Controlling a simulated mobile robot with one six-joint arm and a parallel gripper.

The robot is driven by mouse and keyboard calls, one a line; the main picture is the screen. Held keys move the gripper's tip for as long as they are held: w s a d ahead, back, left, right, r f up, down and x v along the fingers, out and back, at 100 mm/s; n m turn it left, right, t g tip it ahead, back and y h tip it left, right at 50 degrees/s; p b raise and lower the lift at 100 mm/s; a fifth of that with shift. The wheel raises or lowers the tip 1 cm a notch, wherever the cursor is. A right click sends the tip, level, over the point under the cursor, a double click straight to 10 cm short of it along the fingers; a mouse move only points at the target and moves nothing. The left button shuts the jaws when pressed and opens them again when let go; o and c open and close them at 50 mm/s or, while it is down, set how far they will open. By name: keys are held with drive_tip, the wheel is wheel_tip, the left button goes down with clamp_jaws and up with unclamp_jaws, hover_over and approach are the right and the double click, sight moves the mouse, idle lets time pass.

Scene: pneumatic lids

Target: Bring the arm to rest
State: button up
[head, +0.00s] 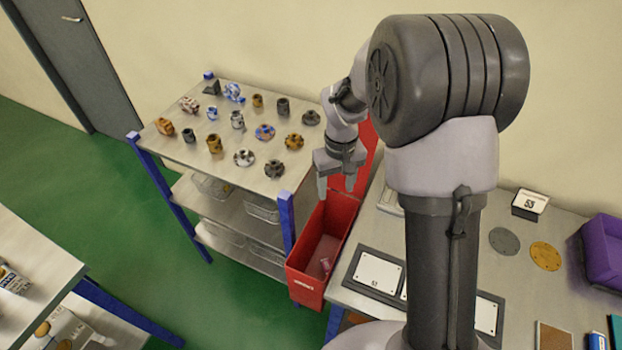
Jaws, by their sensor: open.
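My gripper (337,187) hangs from my arm near the middle of the head view. Its fingers point down and stand apart, with nothing between them. It is above the far part of a red bin (341,213). Inside the bin, a small pinkish item (325,265) lies near the bottom. My arm's large grey joint and dark link fill the right middle and hide part of the bench behind.
A shelf table (185,158) with several small metal and coloured parts stands left of the bin. Green floor (130,235) is open at left.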

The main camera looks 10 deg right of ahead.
drive_tip(key=s+a+r+m+t+b, duration=0.1)
drive_tip(key=s+r+m, duration=0.1)
drive_tip(key=s+r, duration=0.4)
drive_tip(key=s+a+r+m+t, duration=0.15)
drive_tip(key=s+r, duration=0.25)
drive_tip(key=r, duration=0.4)
drive_tip(key=s+r+m+t+y, duration=0.1)
drive_tip(key=s+r, duration=0.1)
drive_tip(key=s, duration=0.4)
drive_tip(key=s+a+r+m+t+y+b, duration=0.1)
drive_tip(key=s+r+m+t, duration=0.1)
drive_tip(key=s, duration=0.5)
drive_tip(key=shift+a, duration=0.25)
